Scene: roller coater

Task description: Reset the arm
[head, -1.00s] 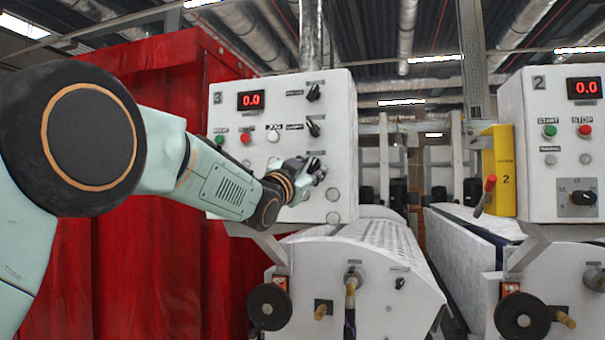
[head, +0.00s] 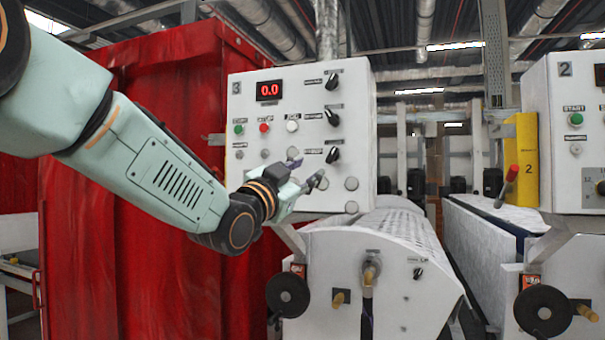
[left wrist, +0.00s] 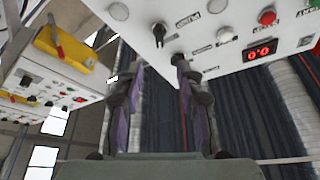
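My left gripper (head: 307,172) is in front of the lower part of the white number 3 control panel (head: 300,92). Its two fingers are apart and hold nothing. The left wrist view shows the open fingers (left wrist: 160,72) with an empty gap, and the panel turned over at the top (left wrist: 225,40). In the head view the black lower knob (head: 333,155) is just above the fingertips and looks clear of them. My right gripper is not in view.
A red curtain-like wall (head: 150,230) stands behind my left arm. Below the panel is a white roller machine (head: 385,250) with a black handwheel (head: 288,294). The number 2 panel (head: 567,100) and a yellow post (head: 522,155) with a red-tipped lever stand at the right.

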